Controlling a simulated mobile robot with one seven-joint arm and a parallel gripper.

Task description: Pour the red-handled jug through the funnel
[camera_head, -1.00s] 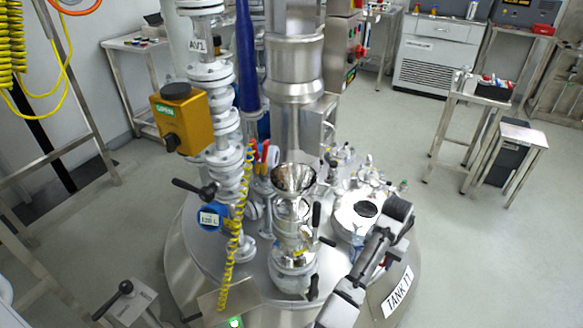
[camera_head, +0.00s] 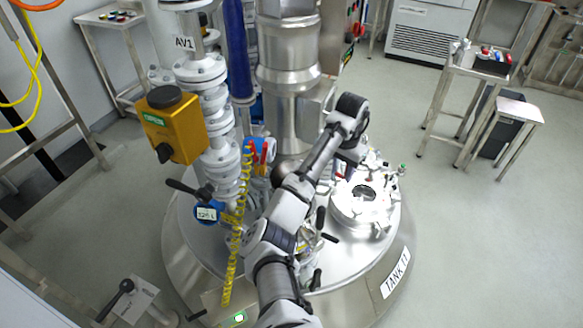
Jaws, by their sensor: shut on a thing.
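My arm reaches up over the tank lid from the bottom of the picture, and its wrist bends down on the far side. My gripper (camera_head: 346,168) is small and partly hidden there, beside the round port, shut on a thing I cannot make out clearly. I cannot pick out the red-handled jug with certainty. The funnel is hidden behind my arm; only part of the valve fitting below it (camera_head: 306,246) shows.
The round port (camera_head: 364,196) with small fittings is on the tank lid (camera_head: 352,252). A steel column (camera_head: 288,75), the orange valve actuator (camera_head: 172,124) and a yellow coiled hose (camera_head: 233,255) stand close on the left. Right of the tank the floor is clear up to the steel stands.

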